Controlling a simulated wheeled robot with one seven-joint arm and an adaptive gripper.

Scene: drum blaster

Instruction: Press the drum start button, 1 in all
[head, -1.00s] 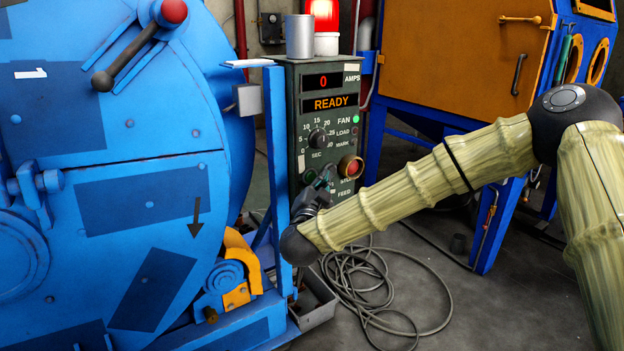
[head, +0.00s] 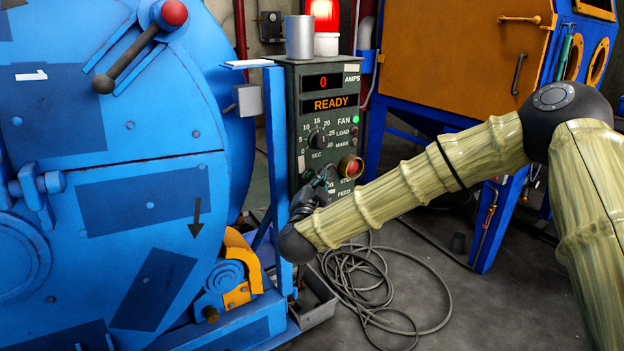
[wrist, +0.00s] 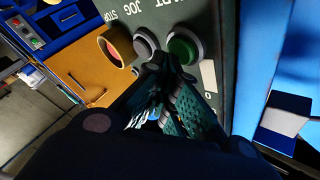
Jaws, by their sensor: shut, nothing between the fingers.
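The green start button (wrist: 184,46) shows in the wrist view on the dark control panel, under lettering partly cut off as "ART". Whether the tips touch is unclear. The display (head: 331,104) reads READY, the amps readout 0.
The red stop button in a yellow ring (head: 351,167) is close right of my gripper. The big blue drum machine (head: 120,200) stands left, with a blue post (head: 279,170) beside the box. A blue and orange cabinet (head: 450,60) stands behind. Cable coils (head: 370,290) lie on the floor.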

